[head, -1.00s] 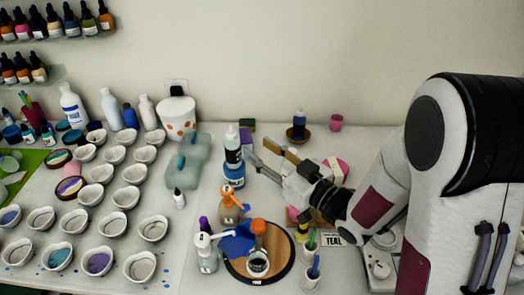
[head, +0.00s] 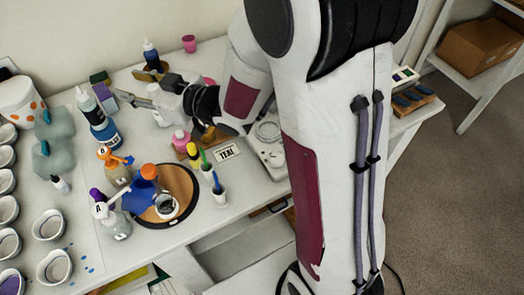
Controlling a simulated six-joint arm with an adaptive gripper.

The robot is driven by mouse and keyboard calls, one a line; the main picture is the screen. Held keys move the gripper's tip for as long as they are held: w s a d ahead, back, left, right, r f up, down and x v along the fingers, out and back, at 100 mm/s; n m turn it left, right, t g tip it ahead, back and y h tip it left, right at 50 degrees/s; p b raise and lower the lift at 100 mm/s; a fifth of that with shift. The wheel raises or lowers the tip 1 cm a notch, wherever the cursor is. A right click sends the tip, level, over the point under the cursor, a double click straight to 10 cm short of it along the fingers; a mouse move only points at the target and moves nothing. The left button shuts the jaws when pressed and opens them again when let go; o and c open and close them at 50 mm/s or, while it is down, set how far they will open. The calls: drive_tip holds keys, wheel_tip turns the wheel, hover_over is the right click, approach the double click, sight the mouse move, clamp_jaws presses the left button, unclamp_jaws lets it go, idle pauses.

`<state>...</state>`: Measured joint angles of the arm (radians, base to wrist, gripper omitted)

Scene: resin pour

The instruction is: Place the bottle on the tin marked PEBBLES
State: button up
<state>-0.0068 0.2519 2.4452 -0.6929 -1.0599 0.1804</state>
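Several bottles are in the head view, and I cannot tell which one the task means. A dark bottle with a blue cap (head: 151,54) stands upright on a small brown dish at the back. A dark, white-topped bottle (head: 90,103) stands at or on a blue container (head: 106,131). I can read no PEBBLES mark, so I cannot pick out that tin. My gripper (head: 138,98) is low over the back of the table, pointing left. Its fingers look spread with nothing between them, to the right of the white-topped bottle. My arm hides part of the table behind it.
A round wooden board (head: 181,184) holds a cup and an orange-topped item. White cups (head: 53,267) fill the left. A shelf with a cardboard box (head: 479,47) stands at right.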

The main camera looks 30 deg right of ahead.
drive_tip(key=s+d+r+m+g+h, duration=0.25)
drive_tip(key=s+d+m+h, duration=0.45)
drive_tip(key=d, duration=0.8)
drive_tip(key=s+f+m+g+h, duration=0.1)
drive_tip(key=s+g, duration=0.4)
drive_tip(key=s, duration=1.8)
drive_tip(key=shift+s+h, duration=0.4)
drive_tip(key=shift+h, duration=0.2)
